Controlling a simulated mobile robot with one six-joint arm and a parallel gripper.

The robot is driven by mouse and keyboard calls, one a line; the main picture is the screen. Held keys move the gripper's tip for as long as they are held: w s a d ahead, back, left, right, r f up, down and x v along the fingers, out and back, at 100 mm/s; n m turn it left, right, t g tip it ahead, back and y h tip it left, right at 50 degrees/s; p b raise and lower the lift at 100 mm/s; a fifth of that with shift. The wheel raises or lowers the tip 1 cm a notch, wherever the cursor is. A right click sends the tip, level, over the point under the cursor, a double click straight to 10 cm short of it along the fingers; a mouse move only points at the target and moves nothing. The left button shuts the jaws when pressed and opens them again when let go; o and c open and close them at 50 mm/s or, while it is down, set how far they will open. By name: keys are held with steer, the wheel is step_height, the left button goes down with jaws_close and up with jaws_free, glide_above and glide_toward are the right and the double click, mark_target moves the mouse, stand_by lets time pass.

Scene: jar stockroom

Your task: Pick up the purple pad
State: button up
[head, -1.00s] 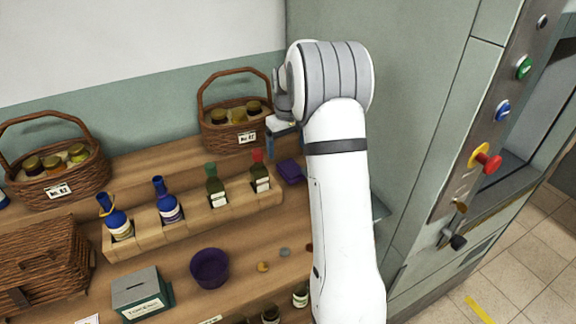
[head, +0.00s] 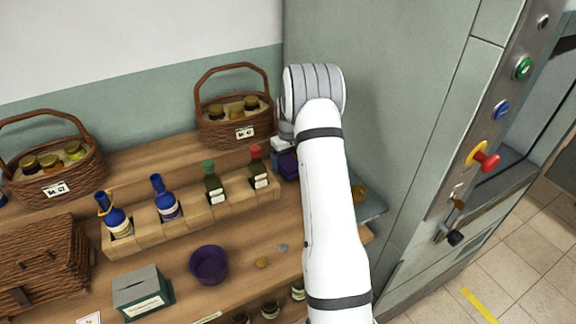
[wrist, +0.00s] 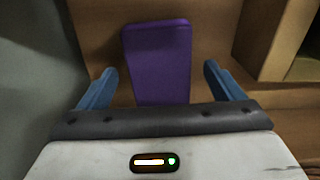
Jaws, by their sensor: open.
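The purple pad (wrist: 158,60) lies on the wooden shelf, between my two blue fingers in the wrist view and reaching beyond their tips. In the head view a part of the purple pad (head: 289,165) shows just left of my arm, at the right end of the bottle rack. My gripper (wrist: 160,82) is open, with a gap between each finger and the pad. In the head view my arm hides most of the gripper. I cannot tell how high the fingers are above the shelf.
A wooden rack (head: 143,234) with several bottles stands left of the pad; its nearest bottle has a red cap (head: 257,167). A basket (head: 221,130) of jars stands behind. A purple bowl (head: 209,265) is in front. A grey-green cabinet (head: 400,110) stands close on the right.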

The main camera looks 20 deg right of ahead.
mark_target(289, 163)
steer(key=c, duration=1.1)
steer(key=shift+o, duration=0.2)
step_height(289, 163, up, 10)
steer(key=b, duration=0.2)
